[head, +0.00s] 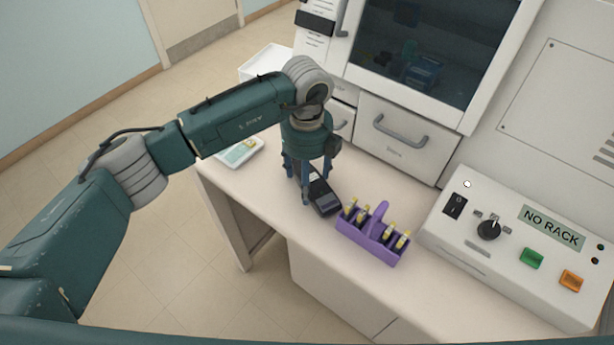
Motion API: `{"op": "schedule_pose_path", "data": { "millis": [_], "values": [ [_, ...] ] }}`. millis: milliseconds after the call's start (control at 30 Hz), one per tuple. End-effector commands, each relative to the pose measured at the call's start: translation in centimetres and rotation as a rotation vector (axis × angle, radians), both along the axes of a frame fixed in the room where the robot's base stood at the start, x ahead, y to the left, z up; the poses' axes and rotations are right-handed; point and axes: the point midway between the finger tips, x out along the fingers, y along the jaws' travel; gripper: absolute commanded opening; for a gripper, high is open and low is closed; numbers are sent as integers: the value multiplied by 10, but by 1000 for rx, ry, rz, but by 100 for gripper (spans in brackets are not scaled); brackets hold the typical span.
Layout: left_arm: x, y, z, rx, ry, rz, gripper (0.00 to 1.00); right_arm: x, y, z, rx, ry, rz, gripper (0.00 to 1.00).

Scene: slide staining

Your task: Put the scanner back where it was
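The scanner (323,198) is a dark handheld device low at the counter top, just left of the purple rack. My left gripper (306,182) points down over its upper end, with fingers on either side of it. The gripper and wrist hide part of the scanner, so I cannot tell whether the fingers press on it or whether it rests fully on the counter. My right gripper is not in view.
A purple rack (382,207) with several yellow-topped slides or tubes stands close right of the scanner. A control box (460,228) reading "NO RACK" is further right. A glass-fronted cabinet (430,50) stands behind.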

Motion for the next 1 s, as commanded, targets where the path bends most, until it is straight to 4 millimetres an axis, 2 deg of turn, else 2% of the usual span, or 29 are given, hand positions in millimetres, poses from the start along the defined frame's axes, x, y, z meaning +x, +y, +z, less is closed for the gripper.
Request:
{"op": "schedule_pose_path", "data": {
  "millis": [400, 467, 567, 800, 1000],
  "values": [
    [0, 0, 6, 0, 0, 1, 79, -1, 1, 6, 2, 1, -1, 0],
    [1, 0, 9, -1, -2, 0, 79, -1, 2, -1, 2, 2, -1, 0],
    [2, 0, 24, -1, -5, -1, 79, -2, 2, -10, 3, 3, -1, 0],
    [1, 0, 77, -1, -6, -1, 79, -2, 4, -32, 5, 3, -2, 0],
    [1, 0, 110, -1, -3, 1, 79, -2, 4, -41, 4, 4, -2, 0]
  ]
}}
